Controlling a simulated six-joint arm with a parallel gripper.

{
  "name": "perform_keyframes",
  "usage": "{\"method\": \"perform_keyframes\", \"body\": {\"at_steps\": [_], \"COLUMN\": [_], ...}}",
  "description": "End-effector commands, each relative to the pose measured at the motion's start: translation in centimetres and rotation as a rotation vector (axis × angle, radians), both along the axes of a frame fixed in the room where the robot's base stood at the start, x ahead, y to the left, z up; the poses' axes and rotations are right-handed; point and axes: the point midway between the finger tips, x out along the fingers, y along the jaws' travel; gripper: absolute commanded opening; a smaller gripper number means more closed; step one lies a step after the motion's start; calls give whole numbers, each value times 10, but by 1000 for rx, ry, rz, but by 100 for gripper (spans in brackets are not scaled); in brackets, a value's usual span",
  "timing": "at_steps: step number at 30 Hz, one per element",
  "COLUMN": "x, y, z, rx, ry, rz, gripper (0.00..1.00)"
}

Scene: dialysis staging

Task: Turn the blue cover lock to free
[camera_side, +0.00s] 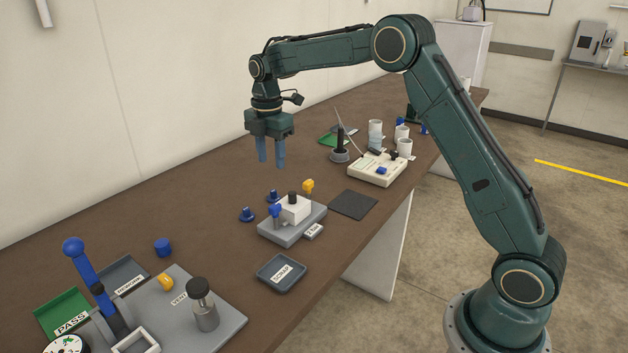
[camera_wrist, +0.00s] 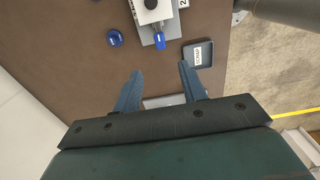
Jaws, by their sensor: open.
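A grey base (camera_side: 290,235) carries a white block (camera_side: 297,208) with a black knob (camera_side: 292,195) on top. The blue handle, which looks like the cover lock, also shows in the wrist view (camera_wrist: 160,41). I cannot read any lock or free mark. My gripper (camera_side: 271,164) is open and empty, pointing down in the air above the table, apart from the fixture. Its two fingers (camera_wrist: 159,70) also show in the wrist view.
A SCRAP tray (camera_side: 281,273) lies in front and a dark mat (camera_side: 353,204) to the right. A white device (camera_side: 378,168) with cups stands farther back. A grey plate with a tall blue lever (camera_side: 80,262) is at front left.

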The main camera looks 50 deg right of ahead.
Motion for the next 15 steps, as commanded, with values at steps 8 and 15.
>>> {"method": "perform_keyframes", "body": {"at_steps": [8, 15], "x": [0, -1], "y": [0, 0], "z": [-5, -26], "rx": [0, 0], "ry": [0, 2], "rz": [-1, -2], "gripper": [42, 42]}}
